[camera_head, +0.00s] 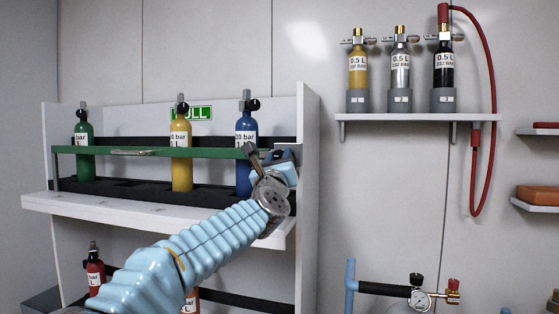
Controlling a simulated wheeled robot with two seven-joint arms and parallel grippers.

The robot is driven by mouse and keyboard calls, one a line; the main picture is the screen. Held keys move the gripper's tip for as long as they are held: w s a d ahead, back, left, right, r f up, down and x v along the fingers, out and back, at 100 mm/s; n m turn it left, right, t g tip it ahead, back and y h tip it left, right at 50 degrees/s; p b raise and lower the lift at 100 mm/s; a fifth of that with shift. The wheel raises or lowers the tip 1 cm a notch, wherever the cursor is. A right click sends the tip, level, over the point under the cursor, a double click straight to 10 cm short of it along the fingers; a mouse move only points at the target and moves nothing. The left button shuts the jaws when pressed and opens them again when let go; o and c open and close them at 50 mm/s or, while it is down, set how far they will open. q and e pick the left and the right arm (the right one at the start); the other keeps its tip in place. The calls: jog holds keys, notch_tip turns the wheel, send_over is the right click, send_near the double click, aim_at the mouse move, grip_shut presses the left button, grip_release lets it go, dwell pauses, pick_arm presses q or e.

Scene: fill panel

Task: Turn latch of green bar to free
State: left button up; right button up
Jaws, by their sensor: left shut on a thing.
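The green bar (110,151) runs level across the front of the upper shelf, before a green cylinder (84,167), a yellow cylinder (181,172) and a blue cylinder (243,181). A metal piece (132,153) sits on the bar left of middle. The latch (251,149) appears as a small dark lever at the bar's right end. My left gripper (262,156) is at that end, shut on the latch. Its wrist hides part of the blue cylinder and the shelf edge. My right gripper is not in view.
A white side panel (308,135) stands just right of my left gripper. A wall shelf (414,117) holds three small cylinders, with a red hose (490,80) hanging beside it. Red cylinders (95,272) stand on the lower level. A gauge (420,299) is at lower right.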

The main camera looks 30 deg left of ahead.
pick_arm(q)
jog(key=m+h+b, duration=0.2)
jog(key=m+b, duration=0.1)
jog(key=m, duration=0.1)
jog(key=m+h+b, duration=0.3)
jog(key=m, duration=0.2)
jog(key=m+t+h+b, duration=0.1)
jog(key=m+h+b, duration=0.1)
jog(key=m, duration=0.3)
jog(key=shift+a+h+b, duration=0.3)
jog(key=shift+b, duration=0.3)
jog(key=m+h+p, duration=0.1)
jog(key=m, duration=0.2)
jog(key=shift+r+m+h, duration=0.1)
jog(key=shift+m+h, duration=0.2)
jog(key=shift+m, duration=0.1)
jog(key=m+g+p, duration=0.1)
jog(key=m, duration=0.1)
jog(key=m+h+p, duration=0.1)
jog(key=m+p, duration=0.1)
jog(key=m, duration=0.1)
jog(key=shift+r+g+h, duration=0.1)
jog(key=shift+g+h, duration=0.2)
jog(key=shift+g, duration=0.1)
jog(key=shift+m+g+h+p, duration=0.3)
jog(key=shift+m+p, duration=0.3)
jog(key=shift+m, duration=0.4)
